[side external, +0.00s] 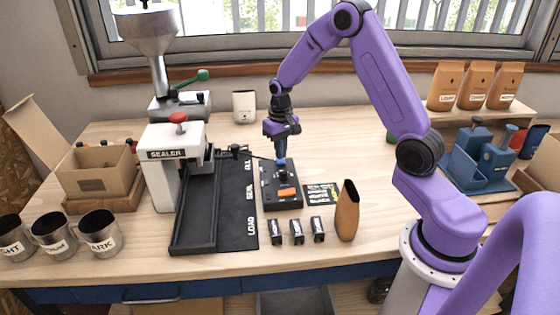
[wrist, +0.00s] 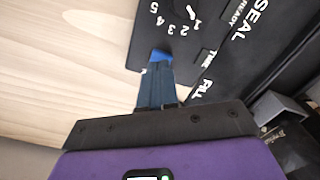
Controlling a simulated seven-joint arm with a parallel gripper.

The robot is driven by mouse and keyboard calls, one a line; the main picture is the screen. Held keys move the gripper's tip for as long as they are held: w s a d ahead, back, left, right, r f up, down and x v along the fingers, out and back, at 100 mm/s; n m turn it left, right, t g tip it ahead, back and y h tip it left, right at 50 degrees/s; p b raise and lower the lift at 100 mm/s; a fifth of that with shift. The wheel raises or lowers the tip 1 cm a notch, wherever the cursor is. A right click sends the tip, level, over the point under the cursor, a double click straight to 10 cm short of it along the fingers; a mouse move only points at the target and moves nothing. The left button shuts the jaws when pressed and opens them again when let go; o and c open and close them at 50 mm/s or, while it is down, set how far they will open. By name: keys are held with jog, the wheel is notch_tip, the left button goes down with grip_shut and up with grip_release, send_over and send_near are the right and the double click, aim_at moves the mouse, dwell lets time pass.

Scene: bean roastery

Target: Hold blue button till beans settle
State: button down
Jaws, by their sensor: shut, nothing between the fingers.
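My gripper (side external: 281,160) points down over a black control box (side external: 268,198) in the side view. Its fingers are shut together with nothing between them. In the wrist view the fingertips (wrist: 158,66) meet a bright blue patch, the blue button (wrist: 161,55), on the dark panel marked with numbers. The fingers cover part of the button, and I cannot tell how far it is pressed. An orange button (side external: 287,193) sits at the box's near end. No beans show clearly in either view.
The white sealer (side external: 165,175) and a black tray (side external: 195,215) stand left of the box. Several small black blocks (side external: 297,231) and an open brown pouch (side external: 347,212) stand in front. Metal cups (side external: 100,233) are at the left. Bare table lies behind the box.

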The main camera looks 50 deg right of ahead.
jog(key=shift+f, duration=0.9)
dwell(1.9)
jog(key=shift+r, duration=3)
jog(key=shift+a, duration=0.1)
jog(key=s+a+r+n, duration=0.3)
jog(key=s+a+n, duration=0.1)
jog(key=s+a, duration=0.35)
jog(key=s+a+r+n, duration=0.35)
jog(key=s+a, duration=0.25)
jog(key=a, duration=0.2)
jog(key=s+r+n, duration=0.1)
jog(key=s+n, duration=0.7)
jog(key=s, duration=1.1)
jog(key=shift+a+r, duration=0.2)
jog(key=shift+r, duration=0.1)
